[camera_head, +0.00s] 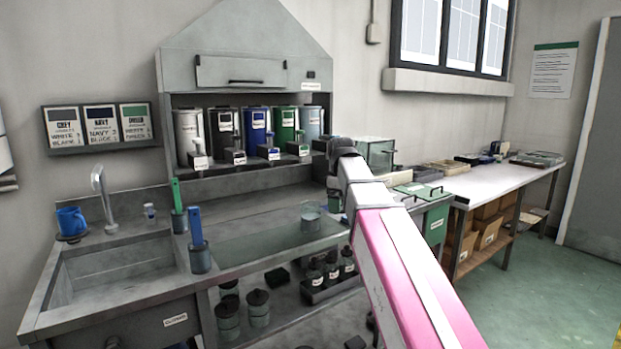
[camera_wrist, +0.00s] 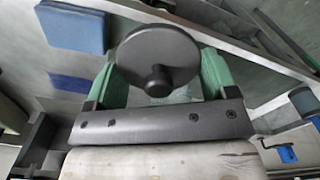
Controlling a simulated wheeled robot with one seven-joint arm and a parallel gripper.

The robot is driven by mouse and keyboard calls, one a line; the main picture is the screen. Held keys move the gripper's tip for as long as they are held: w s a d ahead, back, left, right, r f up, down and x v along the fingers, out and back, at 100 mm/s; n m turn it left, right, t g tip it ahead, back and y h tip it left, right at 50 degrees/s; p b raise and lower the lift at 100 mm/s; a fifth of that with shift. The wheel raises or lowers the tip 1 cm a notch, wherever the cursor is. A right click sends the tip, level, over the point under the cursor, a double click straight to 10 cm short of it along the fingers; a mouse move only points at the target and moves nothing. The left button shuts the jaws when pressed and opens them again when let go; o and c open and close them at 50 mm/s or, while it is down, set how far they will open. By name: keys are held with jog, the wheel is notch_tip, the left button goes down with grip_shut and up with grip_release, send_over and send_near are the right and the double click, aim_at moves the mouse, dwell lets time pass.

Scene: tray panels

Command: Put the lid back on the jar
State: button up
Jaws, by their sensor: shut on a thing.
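My gripper (camera_wrist: 160,62) shows in the wrist view with its two green fingers shut on a dark round lid (camera_wrist: 150,42) with a knob (camera_wrist: 157,82). The lid lies between the fingers, its knob side facing the camera. In the head view, a small clear glass jar (camera_head: 310,218) without a lid stands on the counter (camera_head: 250,258), just left of my arm's end. My arm largely hides the gripper and lid there. I cannot make out the jar in the wrist view.
Two blue-handled and green-handled tools in cups (camera_head: 200,258) (camera_head: 179,221) stand left of the jar by the sink (camera_head: 110,275). Several coloured canisters (camera_head: 255,128) line the hood behind. Lidded jars (camera_head: 258,308) sit on the shelf below.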

jog(key=w+a+r+n, duration=0.4)
jog(key=a+r+n, duration=0.3)
jog(key=a+n, duration=0.35)
notch_tip(320, 180, down, 6)
jog(key=shift+w+d, duration=0.2)
jog(key=shift+d, duration=0.15)
jog(key=shift+f, duration=0.2)
dwell(1.9)
jog(key=o, duration=0.8)
jog(key=shift+r, duration=0.15)
jog(key=shift+r, duration=3.35)
